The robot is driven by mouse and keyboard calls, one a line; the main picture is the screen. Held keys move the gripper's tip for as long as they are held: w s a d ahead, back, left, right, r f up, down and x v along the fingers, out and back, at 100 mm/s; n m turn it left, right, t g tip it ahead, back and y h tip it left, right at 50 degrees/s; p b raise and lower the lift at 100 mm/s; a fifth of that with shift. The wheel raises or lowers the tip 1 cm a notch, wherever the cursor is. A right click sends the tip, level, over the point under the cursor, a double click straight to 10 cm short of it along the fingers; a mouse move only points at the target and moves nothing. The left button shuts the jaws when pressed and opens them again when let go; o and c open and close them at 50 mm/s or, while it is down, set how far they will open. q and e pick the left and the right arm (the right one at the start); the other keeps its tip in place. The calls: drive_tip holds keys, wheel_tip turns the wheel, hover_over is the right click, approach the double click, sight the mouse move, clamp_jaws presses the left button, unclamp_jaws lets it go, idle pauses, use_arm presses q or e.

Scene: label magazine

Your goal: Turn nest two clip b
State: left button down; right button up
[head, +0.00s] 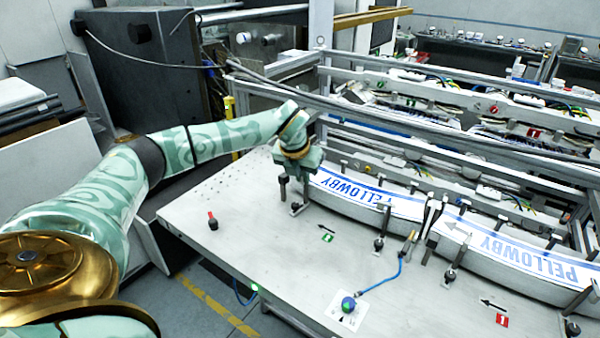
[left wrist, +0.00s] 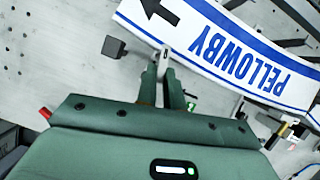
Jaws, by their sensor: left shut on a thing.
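My left gripper (left wrist: 164,85) is shut on a small grey clip (left wrist: 167,54) that stands up between its fingertips, next to the edge of the label strip (left wrist: 240,55). In the head view the gripper (head: 299,178) hangs down at the left end of the label strip (head: 352,190), and mostly hides the clip. A dark-headed post (left wrist: 114,46) stands beside the clip, apart from the fingers. I cannot read which nest or clip letter this is. My right gripper is not in view.
Metal rails (head: 450,140) cross behind the label strip.

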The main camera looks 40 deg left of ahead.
use_arm(q)
drive_tip(key=shift+w+d+r+n+g+y+p, duration=0.1)
drive_tip(key=shift+w+d+n+g+y+p, duration=0.35)
drive_tip(key=shift+n, duration=1.9)
drive_tip(key=shift+w+d+n+g+y+p, duration=0.15)
drive_tip(key=shift+w+n+g+y, duration=0.6)
drive_tip(key=shift+n, duration=1.65)
drive_tip(key=shift+w+d+r+n+g+y+p, duration=0.1)
drive_tip(key=shift+w+d+n+g+y+p, duration=0.45)
drive_tip(key=shift+n, duration=1.8)
drive_tip(key=shift+s+a+g, duration=0.25)
drive_tip(key=shift+s+g, duration=0.1)
drive_tip(key=c, duration=1.5)
unclamp_jaws()
drive_tip(key=shift+f, duration=0.15)
drive_tip(key=shift+h, duration=0.25)
drive_tip(key=b+v, duration=0.2)
drive_tip(key=v, duration=1.4)
drive_tip(key=shift+d+b, duration=0.1)
drive_tip(key=shift+b, duration=0.3)
